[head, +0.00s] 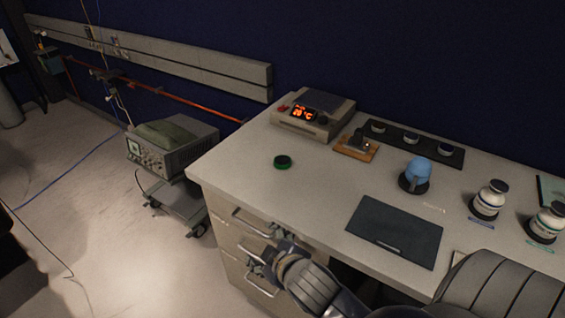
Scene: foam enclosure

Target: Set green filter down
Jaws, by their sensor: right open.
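The green filter (282,162), a small dark disc with a green rim, lies flat on the left part of the grey bench top (240,165). My right gripper (265,250) is open, with nothing visible in its jaws. It shows in front of the bench's drawer fronts, lower in the picture than the filter and apart from it. My left gripper is not in view.
A hotplate with a lit orange display (312,114) stands behind the filter. A wooden block (352,152), a blue round object (418,168), white jars (489,198) and a dark mat (395,230) are to the right. The bench around the filter is clear.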

